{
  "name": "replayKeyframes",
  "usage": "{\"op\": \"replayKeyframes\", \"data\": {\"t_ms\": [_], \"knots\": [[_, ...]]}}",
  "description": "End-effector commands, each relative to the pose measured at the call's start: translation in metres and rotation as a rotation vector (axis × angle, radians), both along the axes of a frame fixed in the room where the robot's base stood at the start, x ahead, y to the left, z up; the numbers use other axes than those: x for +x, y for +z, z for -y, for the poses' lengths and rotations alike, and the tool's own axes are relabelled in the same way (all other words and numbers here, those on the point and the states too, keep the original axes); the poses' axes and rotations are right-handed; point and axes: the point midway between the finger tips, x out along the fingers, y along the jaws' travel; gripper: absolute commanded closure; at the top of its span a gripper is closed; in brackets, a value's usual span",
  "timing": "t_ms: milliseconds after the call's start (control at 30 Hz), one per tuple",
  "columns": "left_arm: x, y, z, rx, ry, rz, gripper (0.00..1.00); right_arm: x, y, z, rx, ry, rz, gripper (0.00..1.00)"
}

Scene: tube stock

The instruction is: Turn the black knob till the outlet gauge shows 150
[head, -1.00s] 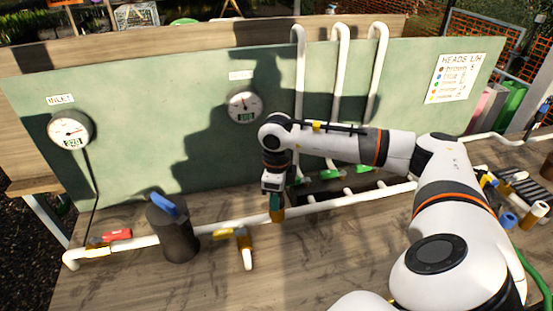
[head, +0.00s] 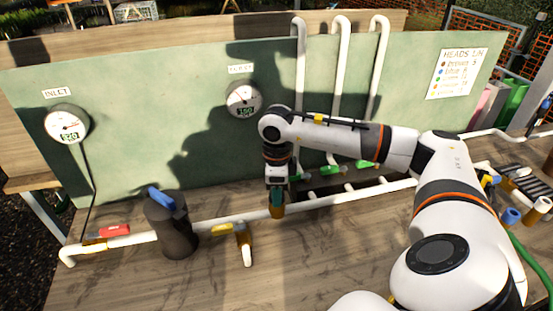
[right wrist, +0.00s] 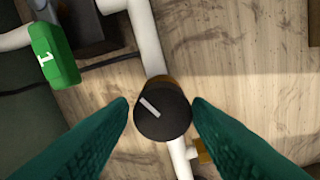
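The black knob (right wrist: 162,112) shows in the right wrist view, with a white pointer line slanting to the upper left. My right gripper (right wrist: 161,106) has its green fingers on either side of the knob. A thin gap shows at the left finger, and the right finger is very close to the knob. In the head view my right gripper (head: 277,205) points down at the white pipe and largely hides the knob. The outlet gauge (head: 243,99) on the green panel appears to read 150. My left gripper is not in view.
The inlet gauge (head: 67,124) is at the panel's left and appears to read 320. A dark cylinder with a blue handle (head: 172,228), a red-handled valve (head: 115,230) and a yellow-handled branch (head: 243,240) sit along the pipe. Green valves (head: 330,170) stand to the right.

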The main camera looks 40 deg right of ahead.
Motion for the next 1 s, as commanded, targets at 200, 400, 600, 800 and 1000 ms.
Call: {"op": "replayKeyframes", "data": {"t_ms": [200,400,600,800,1000], "knots": [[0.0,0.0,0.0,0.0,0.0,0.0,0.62,-0.001,-0.001,0.0,0.001,0.0,-0.002,0.41],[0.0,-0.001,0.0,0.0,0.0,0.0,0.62,0.0,0.001,-0.001,0.002,0.001,-0.002,0.41],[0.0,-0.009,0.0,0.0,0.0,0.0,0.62,0.0,0.028,-0.001,0.003,0.001,0.003,0.41],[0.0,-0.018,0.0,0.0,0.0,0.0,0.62,0.0,0.072,-0.001,0.003,0.0,0.004,0.41],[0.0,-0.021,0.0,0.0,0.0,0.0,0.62,0.0,0.106,-0.001,0.002,0.001,0.002,0.41]]}}
